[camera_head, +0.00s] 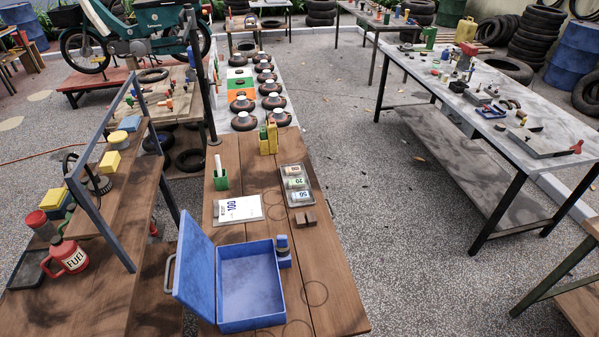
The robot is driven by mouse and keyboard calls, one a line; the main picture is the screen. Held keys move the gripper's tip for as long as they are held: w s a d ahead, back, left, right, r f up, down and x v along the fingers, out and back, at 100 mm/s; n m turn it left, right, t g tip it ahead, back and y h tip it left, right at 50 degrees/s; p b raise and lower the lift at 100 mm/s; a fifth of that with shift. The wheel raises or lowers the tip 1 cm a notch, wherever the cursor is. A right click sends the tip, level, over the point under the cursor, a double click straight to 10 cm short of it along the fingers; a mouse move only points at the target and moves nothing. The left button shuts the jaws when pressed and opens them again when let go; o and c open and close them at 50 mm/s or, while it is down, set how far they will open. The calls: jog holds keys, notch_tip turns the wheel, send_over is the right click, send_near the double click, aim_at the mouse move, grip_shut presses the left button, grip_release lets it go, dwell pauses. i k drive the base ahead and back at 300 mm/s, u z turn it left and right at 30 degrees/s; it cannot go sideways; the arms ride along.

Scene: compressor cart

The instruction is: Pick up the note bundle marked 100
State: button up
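A grey tray (283,181) on the wooden table holds several note bundles in a row. The far bundle (292,170) has a pale brownish face, and its marking is too small to read surely. The middle bundle (296,183) is greenish and reads 20. The near bundle (301,197) is bluish and reads 50. A white sheet on a board (239,209) to the left of the tray shows a large 100. My gripper is not in view.
An open blue box (250,284) with its lid tilted left stands at the table's near end. A green holder (220,180), yellow bottles (268,138) and a brown block (305,218) stand around the tray. The wooden surface right of the tray is clear.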

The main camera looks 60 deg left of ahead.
aim_at(292, 170)
jog(key=i, duration=2.35)
jog(key=z, duration=0.4)
jog(key=k, duration=0.15)
jog(key=u, duration=3.1)
